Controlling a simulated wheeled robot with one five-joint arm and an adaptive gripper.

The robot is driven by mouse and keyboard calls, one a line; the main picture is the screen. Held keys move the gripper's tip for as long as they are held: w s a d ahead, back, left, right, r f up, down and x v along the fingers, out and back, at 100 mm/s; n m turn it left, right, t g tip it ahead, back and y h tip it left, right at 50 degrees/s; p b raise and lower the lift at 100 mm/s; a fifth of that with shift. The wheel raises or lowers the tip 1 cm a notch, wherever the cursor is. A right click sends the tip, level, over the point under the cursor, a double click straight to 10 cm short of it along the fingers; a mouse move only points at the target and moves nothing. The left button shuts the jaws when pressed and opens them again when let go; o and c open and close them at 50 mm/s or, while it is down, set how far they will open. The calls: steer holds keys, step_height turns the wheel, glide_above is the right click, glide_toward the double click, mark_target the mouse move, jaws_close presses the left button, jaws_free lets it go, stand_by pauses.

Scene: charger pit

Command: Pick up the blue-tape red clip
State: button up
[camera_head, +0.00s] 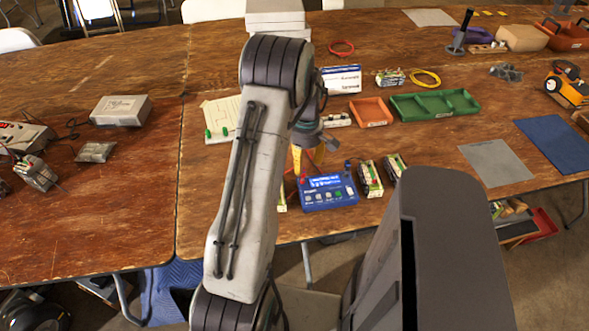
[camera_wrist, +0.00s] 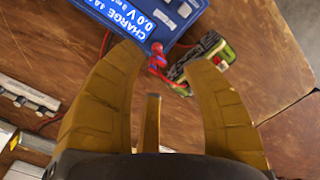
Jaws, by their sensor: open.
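A small red clip (camera_wrist: 157,60) with a bit of blue on it shows in the wrist view, at the lower corner of the blue charger (camera_wrist: 145,18). I cannot clearly make out its tape. My gripper (camera_wrist: 163,56) is open, with yellow-brown fingers spread on either side of the clip in the picture. Nothing is held. Whether the fingers touch the clip or hang above it I cannot tell. In the head view my gripper (camera_head: 306,158) hangs just behind the blue charger (camera_head: 328,191), partly hidden by my arm; the clip cannot be picked out there for sure.
A green-and-black battery pack (camera_wrist: 207,62) lies close to the right finger. In the head view two packs stand right of the charger (camera_head: 370,179). An orange tray (camera_head: 371,112) and a green tray (camera_head: 436,105) lie farther back.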

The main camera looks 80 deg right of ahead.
mark_target(303, 176)
steer(key=n, duration=0.6)
steer(key=shift+d, duration=0.3)
steer(key=shift+f+n, duration=0.15)
steer(key=shift+n, duration=0.45)
steer(key=shift+w+f+p, duration=0.15)
steer(key=shift+f+p, duration=0.2)
steer(key=shift+f, duration=1.4)
steer(key=shift+w+f+p, duration=0.1)
steer(key=shift+f+p, duration=0.25)
steer(key=shift+f, duration=1.4)
steer(key=shift+o, duration=0.2)
jaws_close()
